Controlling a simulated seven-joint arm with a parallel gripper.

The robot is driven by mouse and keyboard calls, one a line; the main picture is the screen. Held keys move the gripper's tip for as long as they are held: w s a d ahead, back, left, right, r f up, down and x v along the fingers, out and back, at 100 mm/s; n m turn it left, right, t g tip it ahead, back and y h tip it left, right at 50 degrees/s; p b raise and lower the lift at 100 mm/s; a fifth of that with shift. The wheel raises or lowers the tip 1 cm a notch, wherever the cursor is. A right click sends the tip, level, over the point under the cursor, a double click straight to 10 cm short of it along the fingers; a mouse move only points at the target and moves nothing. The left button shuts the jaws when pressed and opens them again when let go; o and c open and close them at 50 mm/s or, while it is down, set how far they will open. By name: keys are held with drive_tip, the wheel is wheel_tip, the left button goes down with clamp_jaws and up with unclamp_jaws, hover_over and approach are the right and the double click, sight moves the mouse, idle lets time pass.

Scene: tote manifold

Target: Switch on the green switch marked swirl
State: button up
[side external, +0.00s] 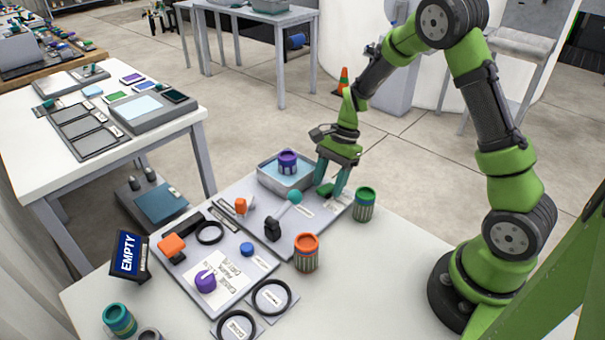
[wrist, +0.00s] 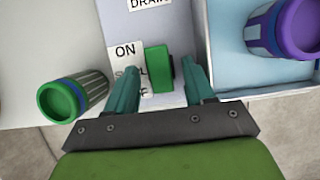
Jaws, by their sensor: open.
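The green switch (wrist: 157,68) is in the wrist view, beside a white label (wrist: 125,52) that reads ON at its top. Lower down, the label's word is partly covered by my left finger, and only a few letters of it show. I cannot tell which way the switch is set. My gripper (wrist: 162,78) is open, its two teal fingers on either side of the switch, with a visible gap to the right finger.
A green-rimmed can (wrist: 62,100) stands left of my fingers in the wrist view. A purple can (side external: 287,162) stands in a tray (side external: 268,178) close by.

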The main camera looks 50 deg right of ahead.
clamp_jaws()
drive_tip(key=h, duration=0.1)
drive_tip(key=a+h, duration=0.1)
drive_tip(key=h, duration=0.1)
drive_tip(key=shift+r, duration=0.1)
drive_tip(key=shift+a+h, duration=0.15)
drive_tip(key=shift+h, duration=0.75)
unclamp_jaws()
